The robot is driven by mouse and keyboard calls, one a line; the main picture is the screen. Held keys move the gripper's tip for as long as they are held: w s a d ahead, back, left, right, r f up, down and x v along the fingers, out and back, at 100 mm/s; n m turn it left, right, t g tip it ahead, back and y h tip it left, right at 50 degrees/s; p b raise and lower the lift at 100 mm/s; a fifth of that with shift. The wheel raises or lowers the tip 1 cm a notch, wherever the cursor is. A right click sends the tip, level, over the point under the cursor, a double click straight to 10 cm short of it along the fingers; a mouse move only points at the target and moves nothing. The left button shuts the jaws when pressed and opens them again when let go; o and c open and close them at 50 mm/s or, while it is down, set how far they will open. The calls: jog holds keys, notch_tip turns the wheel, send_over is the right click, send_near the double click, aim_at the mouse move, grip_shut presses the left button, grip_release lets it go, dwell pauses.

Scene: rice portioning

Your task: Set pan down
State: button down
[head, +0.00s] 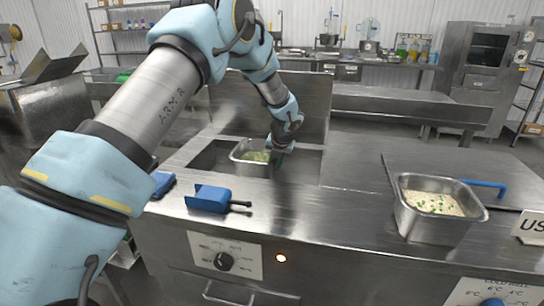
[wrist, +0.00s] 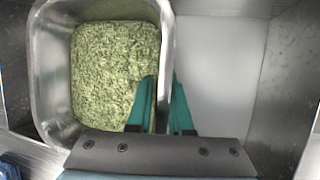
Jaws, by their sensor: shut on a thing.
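A steel pan (head: 240,163) holding green, herb-flecked rice is at the recessed well in the counter, in the head view. In the wrist view the pan (wrist: 48,70) fills the left side, with the green rice (wrist: 112,70) inside. My gripper (wrist: 162,105) has one teal finger inside the pan and one outside, shut on the pan's right wall. In the head view my gripper (head: 277,155) is at the pan's right side, partly hidden. I cannot tell whether the pan's base touches anything.
The well (head: 305,165) has bare room right of the pan. Another steel pan (head: 438,225) with pale rice and green bits stands at the counter's right, near a blue handle (head: 484,184). A blue tool (head: 208,198) lies at the front edge. A steel panel (head: 300,105) rises behind the well.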

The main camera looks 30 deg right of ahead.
jog(key=shift+d+f+p, duration=0.1)
jog(key=shift+f+p, duration=0.3)
jog(key=shift+f, duration=1.75)
jog(key=c, duration=0.8)
grip_release()
jog(key=shift+f, duration=0.15)
jog(key=shift+c, duration=0.2)
